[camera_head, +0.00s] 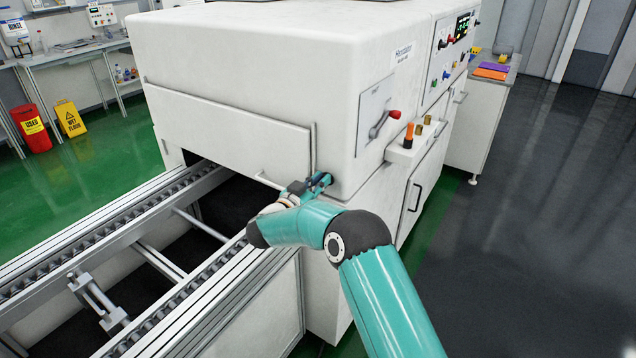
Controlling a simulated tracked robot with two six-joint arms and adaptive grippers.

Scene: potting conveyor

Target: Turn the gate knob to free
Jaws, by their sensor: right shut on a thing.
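My right gripper (320,181) is at the front corner of the large white machine (250,45), by the lower end of a thin upright rod (313,148). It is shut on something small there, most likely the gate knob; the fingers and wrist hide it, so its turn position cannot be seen. The white gate panel (225,130) covers the upper part of the machine's opening, just left of the rod. My left gripper is not in view.
A conveyor (115,245) with metal rails runs into the opening. On the machine's right side are a red-tipped lever (393,115) and a ledge (412,145) with orange and brass knobs. A red bin (32,130) and yellow floor sign (69,118) stand back left.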

